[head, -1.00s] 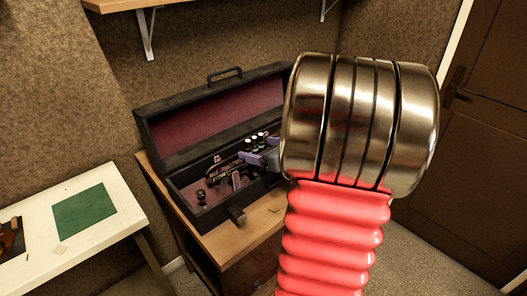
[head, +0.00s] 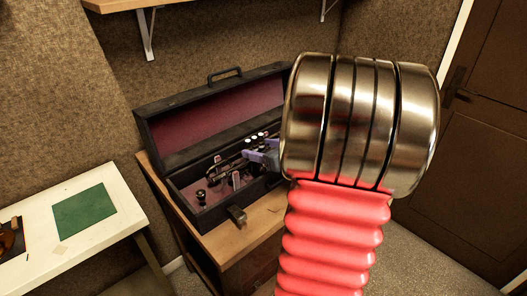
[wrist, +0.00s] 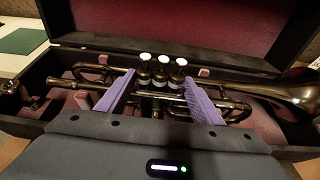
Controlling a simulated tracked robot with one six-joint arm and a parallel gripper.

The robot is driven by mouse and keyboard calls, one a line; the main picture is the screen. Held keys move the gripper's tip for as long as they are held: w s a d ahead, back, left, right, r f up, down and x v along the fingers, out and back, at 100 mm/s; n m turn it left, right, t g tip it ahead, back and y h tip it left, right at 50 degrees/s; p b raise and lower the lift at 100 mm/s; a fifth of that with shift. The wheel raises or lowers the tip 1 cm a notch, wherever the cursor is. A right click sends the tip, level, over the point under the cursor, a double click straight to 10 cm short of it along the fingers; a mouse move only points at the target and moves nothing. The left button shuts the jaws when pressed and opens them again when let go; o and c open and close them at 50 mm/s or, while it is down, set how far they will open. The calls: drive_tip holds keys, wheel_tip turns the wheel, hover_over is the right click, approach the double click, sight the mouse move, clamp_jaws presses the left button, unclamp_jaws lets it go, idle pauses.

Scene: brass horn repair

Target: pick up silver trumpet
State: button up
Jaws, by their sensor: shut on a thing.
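The silver trumpet (wrist: 245,97) lies lengthwise in the open black case (wrist: 68,58), bell to the right in the wrist view, with its three white-topped valves (wrist: 161,75) upright. It looks dark and brassy in this light. My gripper (wrist: 160,97) has its two purple fingers on either side of the valve block, shut on the trumpet. In the head view, the trumpet's valves (head: 255,139) and part of my gripper (head: 262,156) show inside the case; the bell end is hidden behind my arm.
The case stands on a wooden cabinet (head: 262,218), its lid (head: 215,112) open at the back. A white table (head: 95,240) with a green mat (head: 85,212) is at left. A shelf (head: 190,3) hangs above. A brown door (head: 480,150) is at right.

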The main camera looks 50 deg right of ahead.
drive_tip(key=shift+r, duration=0.1)
drive_tip(key=shift+c, duration=0.9)
drive_tip(key=shift+r, duration=0.1)
wheel_tip(320, 180, up, 10)
